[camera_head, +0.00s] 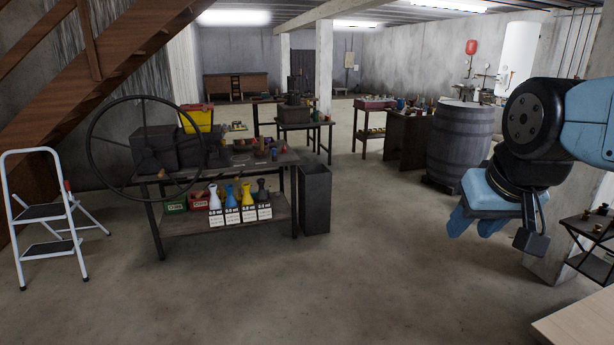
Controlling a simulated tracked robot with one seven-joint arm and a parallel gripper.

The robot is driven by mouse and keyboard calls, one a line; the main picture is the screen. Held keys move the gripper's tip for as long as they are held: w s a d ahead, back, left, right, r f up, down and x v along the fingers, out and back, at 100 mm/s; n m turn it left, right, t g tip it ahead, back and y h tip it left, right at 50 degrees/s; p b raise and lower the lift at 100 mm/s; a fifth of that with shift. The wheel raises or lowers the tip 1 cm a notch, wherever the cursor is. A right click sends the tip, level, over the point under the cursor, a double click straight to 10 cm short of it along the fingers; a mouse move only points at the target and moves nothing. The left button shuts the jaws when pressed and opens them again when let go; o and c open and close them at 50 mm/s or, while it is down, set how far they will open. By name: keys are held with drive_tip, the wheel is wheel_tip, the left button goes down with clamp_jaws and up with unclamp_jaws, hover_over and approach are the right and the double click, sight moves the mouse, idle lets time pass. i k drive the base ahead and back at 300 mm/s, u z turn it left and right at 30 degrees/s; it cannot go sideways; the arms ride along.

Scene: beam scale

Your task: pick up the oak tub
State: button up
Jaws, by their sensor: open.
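No thing in view can be made out for sure as the oak tub. A large wooden barrel (461,140) stands upright at the back right. Several small brown vessels (587,214) sit on a dark rack at the right edge, too small to tell apart. My gripper (476,227) hangs at the right of the picture, blue fingers pointing down and apart, with nothing seen between them. It is in front of the barrel in the picture and left of the rack.
A workbench (245,160) with a big wheel (145,150), colored bottles and boxes stands at the left. A step ladder (45,215) is beside it, a dark bin (315,198) at its right end. A pale tabletop (580,322) fills the lower right corner. The middle floor is clear.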

sight(261, 148)
drive_tip(key=u, duration=0.05)
drive_tip(key=i, duration=3.9)
drive_tip(key=u, duration=1.05)
